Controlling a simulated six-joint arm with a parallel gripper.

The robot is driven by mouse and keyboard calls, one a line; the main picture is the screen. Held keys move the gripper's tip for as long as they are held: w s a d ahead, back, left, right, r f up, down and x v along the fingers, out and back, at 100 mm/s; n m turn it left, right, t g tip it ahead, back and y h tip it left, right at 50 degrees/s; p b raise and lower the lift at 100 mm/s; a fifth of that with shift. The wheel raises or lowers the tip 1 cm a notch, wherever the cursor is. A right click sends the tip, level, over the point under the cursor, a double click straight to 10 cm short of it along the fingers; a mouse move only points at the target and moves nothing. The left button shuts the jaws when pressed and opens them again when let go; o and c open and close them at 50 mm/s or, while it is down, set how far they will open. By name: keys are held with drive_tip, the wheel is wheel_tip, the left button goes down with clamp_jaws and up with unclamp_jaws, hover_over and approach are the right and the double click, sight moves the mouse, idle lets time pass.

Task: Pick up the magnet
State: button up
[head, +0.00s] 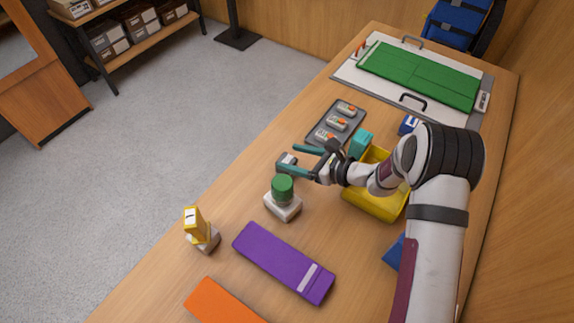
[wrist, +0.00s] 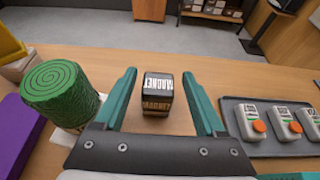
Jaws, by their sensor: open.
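The magnet (wrist: 157,88) is a small dark block with white "MAGNET" lettering on top and tan lettering on its near side. It stands on the wooden table. In the head view the magnet (head: 286,162) shows by the teal fingertips, partly hidden. My gripper (head: 289,160) is open and low over the table. In the wrist view my gripper (wrist: 159,74) has one teal finger on each side of the magnet, with a visible gap on both sides. I cannot tell the exact fingertip height.
A green cylinder (head: 282,189) on a pale base stands close, left of the fingers in the wrist view. A grey tray (head: 354,121) with several orange-marked items is on the other side. A yellow bin (head: 372,207) sits under my arm. A purple case (head: 283,262) lies nearer.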

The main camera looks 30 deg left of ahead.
wheel_tip(320, 180, down, 5)
drive_tip(key=shift+r, duration=0.15)
drive_tip(key=x, duration=0.5)
drive_tip(key=shift+r, duration=0.1)
clamp_jaws()
